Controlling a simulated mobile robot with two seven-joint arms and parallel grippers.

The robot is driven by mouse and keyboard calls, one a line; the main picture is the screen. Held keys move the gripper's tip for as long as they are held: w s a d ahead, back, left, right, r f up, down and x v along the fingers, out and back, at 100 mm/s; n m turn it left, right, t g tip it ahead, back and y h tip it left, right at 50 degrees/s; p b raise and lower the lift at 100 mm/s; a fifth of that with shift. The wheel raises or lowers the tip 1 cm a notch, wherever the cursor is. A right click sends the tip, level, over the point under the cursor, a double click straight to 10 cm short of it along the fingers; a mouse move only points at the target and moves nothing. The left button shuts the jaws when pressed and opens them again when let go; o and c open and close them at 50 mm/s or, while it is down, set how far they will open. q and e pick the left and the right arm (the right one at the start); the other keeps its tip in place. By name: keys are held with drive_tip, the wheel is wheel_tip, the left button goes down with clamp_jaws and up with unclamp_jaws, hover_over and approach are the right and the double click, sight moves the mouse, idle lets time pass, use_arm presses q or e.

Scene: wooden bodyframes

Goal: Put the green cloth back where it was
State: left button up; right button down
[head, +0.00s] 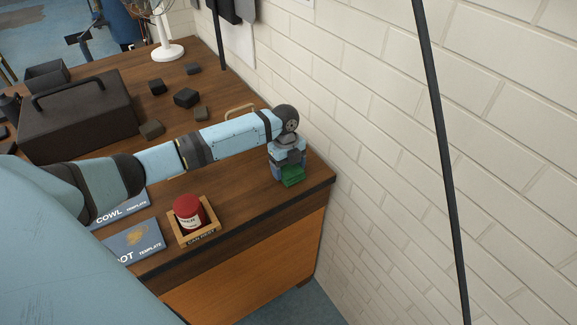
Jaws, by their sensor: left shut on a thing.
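The green cloth (293,176) shows as a small folded green block near the right end of the wooden bench (255,212), close to the brick wall. My left gripper (288,168) points down over it and is shut on it. The gripper hides part of the cloth, and I cannot tell whether the cloth touches the bench top. My right gripper is not in view.
A dark toolbox (77,117), several dark blocks (186,97) and a white fan (166,50) stand farther back. The brick wall (380,110) bounds the right side.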

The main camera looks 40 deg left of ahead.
use_arm(q)
drive_tip(key=o, duration=0.9)
drive_tip(key=shift+f, duration=0.1)
wheel_tip(320, 180, up, 12)
drive_tip(key=a, duration=0.1)
drive_tip(key=s+d+f+n+t+h, duration=0.25)
drive_tip(key=s+d+f+n, duration=0.2)
drive_tip(key=d+f, duration=0.35)
drive_tip(key=s+d+f+n+t+h, duration=0.1)
drive_tip(key=s+d+f+n+t, duration=0.2)
drive_tip(key=s+d+f, duration=0.35)
drive_tip(key=s+d+f+n+t, duration=0.1)
drive_tip(key=s+f+n+t, duration=0.1)
drive_tip(key=s+n, duration=0.2)
drive_tip(key=s+d+f+n+t+y, duration=0.1)
drive_tip(key=s+f+n+t, duration=0.1)
drive_tip(key=s+n, duration=0.2)
drive_tip(key=s+d+f+n+t, duration=0.2)
drive_tip(key=s+n, duration=0.2)
drive_tip(key=s, duration=0.4)
drive_tip(key=shift+f+b, duration=0.35)
drive_tip(key=shift+f, duration=0.05)
